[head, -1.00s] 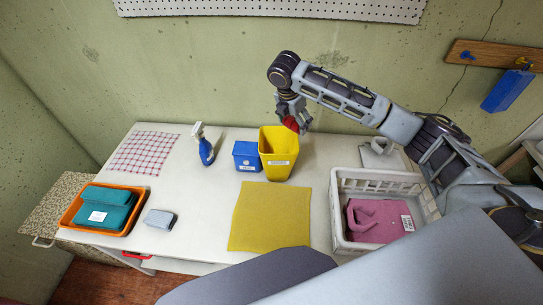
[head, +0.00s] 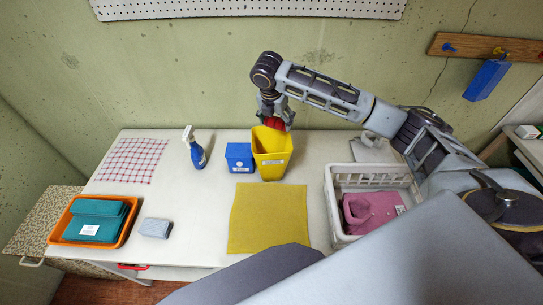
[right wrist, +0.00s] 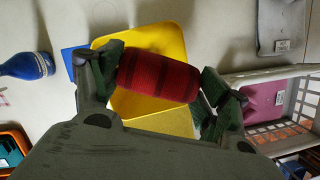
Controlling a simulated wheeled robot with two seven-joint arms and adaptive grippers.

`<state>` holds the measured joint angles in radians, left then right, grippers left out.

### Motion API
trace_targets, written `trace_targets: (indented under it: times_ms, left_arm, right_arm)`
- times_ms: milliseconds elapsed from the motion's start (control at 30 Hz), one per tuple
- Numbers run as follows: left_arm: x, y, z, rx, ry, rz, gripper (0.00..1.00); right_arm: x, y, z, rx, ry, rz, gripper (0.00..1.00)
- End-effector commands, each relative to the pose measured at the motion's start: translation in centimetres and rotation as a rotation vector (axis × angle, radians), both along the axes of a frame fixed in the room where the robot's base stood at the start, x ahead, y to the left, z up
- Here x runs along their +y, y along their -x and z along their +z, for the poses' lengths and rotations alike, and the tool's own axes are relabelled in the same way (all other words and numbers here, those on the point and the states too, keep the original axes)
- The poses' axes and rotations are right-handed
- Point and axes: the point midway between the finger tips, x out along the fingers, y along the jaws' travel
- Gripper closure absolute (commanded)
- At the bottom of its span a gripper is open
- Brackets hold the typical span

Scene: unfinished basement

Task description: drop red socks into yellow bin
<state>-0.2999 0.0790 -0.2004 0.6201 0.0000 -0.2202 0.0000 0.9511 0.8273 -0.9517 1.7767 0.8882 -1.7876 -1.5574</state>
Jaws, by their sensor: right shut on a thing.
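The red socks (right wrist: 158,76) are a rolled, dark-striped bundle, held between the fingers of my right gripper (right wrist: 155,85) in the right wrist view. In the head view the red socks (head: 274,123) show just above the far part of the yellow bin's opening. The yellow bin (head: 272,166) stands upright on the table with a white label on its front. It also shows below the socks in the right wrist view (right wrist: 160,116). My right gripper (head: 275,115) reaches down over the bin from the right arm. My left gripper is out of view.
A blue bin (head: 239,156) stands directly left of the yellow bin, with a spray bottle (head: 196,150) further left. A white basket (head: 340,210) with pink cloth (head: 375,208) is at the right. A yellow mat (head: 268,220) lies in front; an orange tray (head: 123,232) sits at left.

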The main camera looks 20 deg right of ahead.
Motion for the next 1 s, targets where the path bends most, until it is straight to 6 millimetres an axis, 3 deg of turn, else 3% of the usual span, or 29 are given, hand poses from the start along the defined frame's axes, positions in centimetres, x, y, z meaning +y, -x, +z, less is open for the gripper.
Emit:
trace_targets:
  times_ms: [667, 1000]
  left_arm:
    - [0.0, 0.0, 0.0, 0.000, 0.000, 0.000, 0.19]
    - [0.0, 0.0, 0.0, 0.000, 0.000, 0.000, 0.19]
  right_arm:
    - [0.0, 0.0, -0.3, 0.001, 0.001, 0.037, 0.48]
    - [0.0, 0.1, -2.3, 0.002, 0.001, 0.037, 0.48]
